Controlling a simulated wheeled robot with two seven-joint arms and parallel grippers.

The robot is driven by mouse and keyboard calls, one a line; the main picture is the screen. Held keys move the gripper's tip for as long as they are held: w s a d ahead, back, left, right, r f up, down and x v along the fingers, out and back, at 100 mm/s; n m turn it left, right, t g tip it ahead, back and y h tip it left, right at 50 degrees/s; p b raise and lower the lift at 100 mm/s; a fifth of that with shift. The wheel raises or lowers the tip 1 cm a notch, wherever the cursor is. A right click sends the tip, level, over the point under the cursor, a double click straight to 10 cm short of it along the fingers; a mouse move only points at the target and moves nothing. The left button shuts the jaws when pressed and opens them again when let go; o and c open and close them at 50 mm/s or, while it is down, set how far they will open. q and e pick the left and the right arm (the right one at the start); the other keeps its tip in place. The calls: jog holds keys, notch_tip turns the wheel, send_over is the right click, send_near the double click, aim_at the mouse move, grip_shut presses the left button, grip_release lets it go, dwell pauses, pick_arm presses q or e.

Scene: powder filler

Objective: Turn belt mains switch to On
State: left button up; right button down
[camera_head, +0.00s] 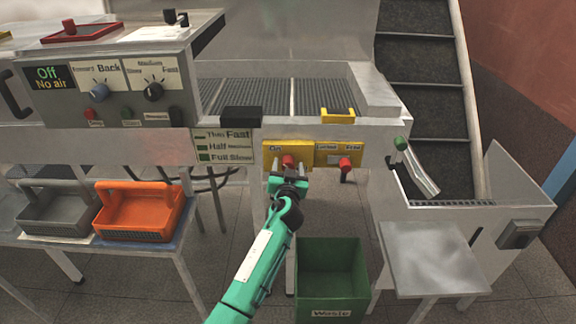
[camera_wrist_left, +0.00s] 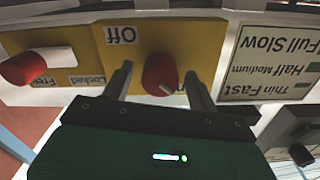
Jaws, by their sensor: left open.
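The belt mains switch is a red knob (camera_head: 288,161) on a yellow panel (camera_head: 268,153) under the front edge of the belt. "On" is printed at the panel's upper left in the head view. In the left wrist view, which is upside down, the red knob (camera_wrist_left: 159,73) shows a pale mark on its lower side, and "Off" is printed to its upper left. My left gripper (camera_wrist_left: 159,78) is open, with one finger on each side of the knob and a small gap at each. My right gripper is not in view.
A second red knob (camera_head: 345,164) with "Locked" and "Free" labels sits just right of the switch. A control box (camera_head: 110,90) stands at upper left. A green waste bin (camera_head: 331,275) is below, and an orange basket (camera_head: 140,208) is at left.

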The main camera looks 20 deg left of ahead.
pick_arm(q)
jog(key=shift+w+a, duration=0.1)
jog(key=shift+w, duration=0.15)
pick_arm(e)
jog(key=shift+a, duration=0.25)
pick_arm(q)
jog(key=c, duration=1)
